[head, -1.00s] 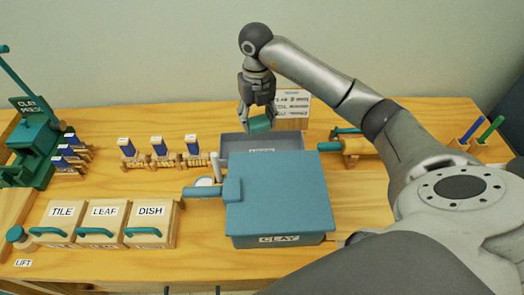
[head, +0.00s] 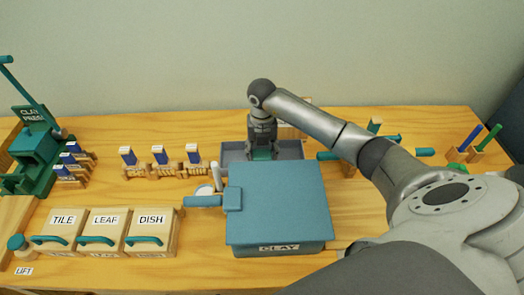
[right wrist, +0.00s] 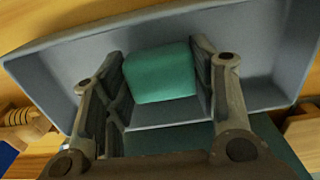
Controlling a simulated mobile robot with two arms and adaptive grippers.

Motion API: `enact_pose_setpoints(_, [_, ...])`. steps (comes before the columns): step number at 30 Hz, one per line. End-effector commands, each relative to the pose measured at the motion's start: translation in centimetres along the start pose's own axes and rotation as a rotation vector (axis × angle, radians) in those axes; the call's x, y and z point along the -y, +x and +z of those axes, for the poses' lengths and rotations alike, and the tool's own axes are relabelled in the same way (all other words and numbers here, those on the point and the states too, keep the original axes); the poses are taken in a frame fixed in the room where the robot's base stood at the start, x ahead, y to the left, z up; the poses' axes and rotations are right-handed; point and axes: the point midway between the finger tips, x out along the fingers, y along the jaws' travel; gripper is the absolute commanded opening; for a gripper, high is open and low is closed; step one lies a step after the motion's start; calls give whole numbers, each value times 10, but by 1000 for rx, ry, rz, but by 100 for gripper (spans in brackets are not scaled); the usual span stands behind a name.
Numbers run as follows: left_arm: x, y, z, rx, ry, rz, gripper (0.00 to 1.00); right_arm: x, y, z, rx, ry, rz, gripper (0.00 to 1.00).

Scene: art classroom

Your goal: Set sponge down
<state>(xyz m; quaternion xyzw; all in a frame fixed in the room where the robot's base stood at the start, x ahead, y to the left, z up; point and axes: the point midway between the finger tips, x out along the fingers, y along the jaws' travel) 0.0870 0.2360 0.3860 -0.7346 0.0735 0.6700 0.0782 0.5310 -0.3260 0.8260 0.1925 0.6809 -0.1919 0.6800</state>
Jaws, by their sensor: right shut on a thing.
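The teal sponge (head: 262,155) is between the fingers of my right gripper (head: 262,148), low inside the grey tray (head: 233,153) behind the clay box. In the right wrist view the sponge (right wrist: 160,74) shows as a green-teal block between the two fingers, with the tray (right wrist: 265,50) around it. My right gripper points down and is shut on the sponge. I cannot tell whether the sponge touches the tray floor. My left gripper is not in view.
The blue-lidded clay box (head: 278,205) stands in front of the tray and hides its front part. A row of stamps (head: 160,158) stands to the left, with TILE, LEAF and DISH boxes (head: 152,235) nearer. The clay press (head: 37,145) is at far left. A roller (head: 345,157) lies right.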

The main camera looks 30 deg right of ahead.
Motion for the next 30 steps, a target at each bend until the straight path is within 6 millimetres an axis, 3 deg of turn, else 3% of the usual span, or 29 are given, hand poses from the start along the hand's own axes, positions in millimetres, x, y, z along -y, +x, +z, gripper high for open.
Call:
enact_pose_setpoints(11, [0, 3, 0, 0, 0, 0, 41, 0, 7, 0, 1, -1, 0, 34])
enact_pose_setpoints(12, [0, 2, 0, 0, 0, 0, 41, 0, 5, 0, 1, -1, 0, 56])
enact_pose_setpoints(16, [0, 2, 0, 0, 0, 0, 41, 0, 5, 0, 1, -1, 0, 73])
enact_pose_setpoints(26, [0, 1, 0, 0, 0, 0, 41, 0, 4, 0, 1, -1, 0, 74])
enact_pose_setpoints(30, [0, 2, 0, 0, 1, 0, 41, 0, -6, 2, 5, -1, 2, 74])
